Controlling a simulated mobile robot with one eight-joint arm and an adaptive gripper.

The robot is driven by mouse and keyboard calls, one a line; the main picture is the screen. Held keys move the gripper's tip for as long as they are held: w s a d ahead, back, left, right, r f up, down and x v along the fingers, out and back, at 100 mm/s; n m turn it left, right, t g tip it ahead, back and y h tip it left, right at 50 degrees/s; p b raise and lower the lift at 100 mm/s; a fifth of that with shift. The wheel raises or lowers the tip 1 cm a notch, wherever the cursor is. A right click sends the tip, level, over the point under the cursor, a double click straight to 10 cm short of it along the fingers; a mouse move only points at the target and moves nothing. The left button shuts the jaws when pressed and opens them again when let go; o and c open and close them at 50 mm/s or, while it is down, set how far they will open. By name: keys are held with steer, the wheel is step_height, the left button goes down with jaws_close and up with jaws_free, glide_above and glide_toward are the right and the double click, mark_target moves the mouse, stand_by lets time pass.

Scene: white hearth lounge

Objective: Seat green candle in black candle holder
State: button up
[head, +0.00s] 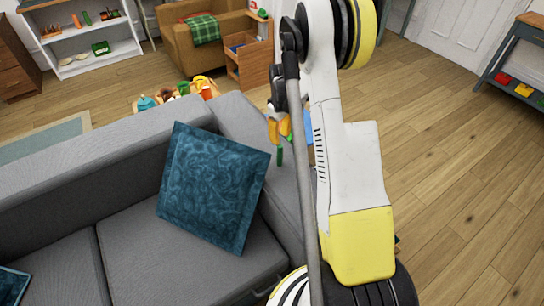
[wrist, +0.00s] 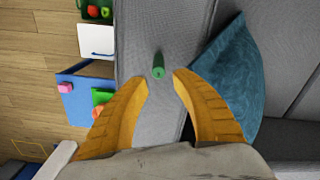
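The green candle (head: 279,156) shows just below my gripper, over the grey sofa arm. In the wrist view the candle (wrist: 158,66) is a short green cylinder between and slightly beyond my fingertips, with a gap on both sides. My gripper (head: 279,130) has orange fingers; in the wrist view its fingers (wrist: 160,82) are spread and hold nothing. Whether the candle stands directly on the sofa arm is hard to tell. I cannot make out the black candle holder in either view.
A grey sofa (head: 160,240) fills the left, with a teal cushion (head: 212,185) close to my gripper. Behind it are a tan armchair (head: 190,50), a white shelf (head: 105,60) and several colourful items (head: 180,92). A blue box (wrist: 75,112) lies left in the wrist view. Wooden floor is clear at right.

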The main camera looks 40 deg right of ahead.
mark_target(280, 154)
step_height(280, 154, down, 11)
steer(key=b, duration=0.4)
steer(key=shift+w+d+r+b, duration=0.1)
steer(key=shift+d+b, duration=0.05)
steer(key=shift+b, duration=0.15)
steer(key=shift+r, duration=0.15)
jaws_close()
